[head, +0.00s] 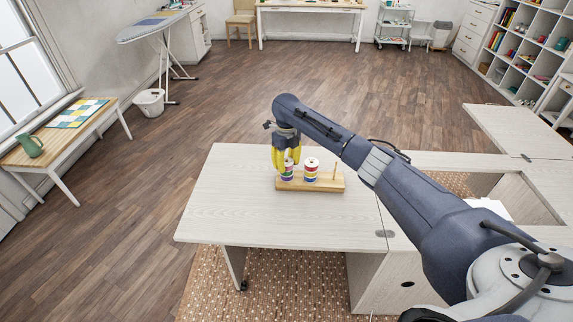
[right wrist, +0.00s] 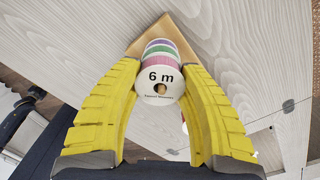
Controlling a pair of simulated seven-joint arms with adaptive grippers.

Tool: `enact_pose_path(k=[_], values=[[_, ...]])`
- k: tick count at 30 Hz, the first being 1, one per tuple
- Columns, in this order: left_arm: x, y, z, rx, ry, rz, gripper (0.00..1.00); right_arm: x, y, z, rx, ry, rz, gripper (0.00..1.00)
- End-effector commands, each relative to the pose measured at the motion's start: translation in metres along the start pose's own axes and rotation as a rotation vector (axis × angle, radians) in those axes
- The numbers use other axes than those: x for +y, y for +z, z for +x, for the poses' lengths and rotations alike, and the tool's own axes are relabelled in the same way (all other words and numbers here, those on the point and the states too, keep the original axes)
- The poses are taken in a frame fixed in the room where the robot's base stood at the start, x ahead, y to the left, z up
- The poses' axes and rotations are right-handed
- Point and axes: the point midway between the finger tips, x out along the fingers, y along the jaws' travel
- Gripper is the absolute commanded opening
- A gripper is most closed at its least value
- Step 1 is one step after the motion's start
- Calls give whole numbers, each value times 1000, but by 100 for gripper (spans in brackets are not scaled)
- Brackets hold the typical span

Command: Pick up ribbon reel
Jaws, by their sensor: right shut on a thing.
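A wooden stand (head: 325,185) with upright pegs sits on the pale cabinet top. A left stack of coloured ribbon reels (head: 287,171) and a right stack (head: 311,170) stand on it, and a bare peg is at the right. My right gripper (head: 285,160) reaches down over the left stack with its yellow fingers on either side. In the right wrist view its top ribbon reel (right wrist: 158,83), white-faced and marked "6 m", lies between the fingers, which are shut on it. Purple and green reels show beyond it. My left gripper is out of view.
The cabinet top (head: 225,205) is clear around the stand. A low bench (head: 50,145) with a green mug (head: 30,146) and a patchwork piece stands at left. An ironing board (head: 150,28), a bin (head: 150,102) and shelves stand farther off.

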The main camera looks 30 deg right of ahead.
Motion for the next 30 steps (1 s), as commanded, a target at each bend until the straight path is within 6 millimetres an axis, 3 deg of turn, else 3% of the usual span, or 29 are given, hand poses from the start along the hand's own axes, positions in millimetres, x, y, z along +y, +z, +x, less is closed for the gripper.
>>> enact_pose_path(k=[8,14,30], values=[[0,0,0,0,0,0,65,0,0,-8,0,-1,0,18],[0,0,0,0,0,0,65,-1,0,-30,-2,-2,-1,18],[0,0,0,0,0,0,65,-1,1,-139,-4,-3,0,18]])
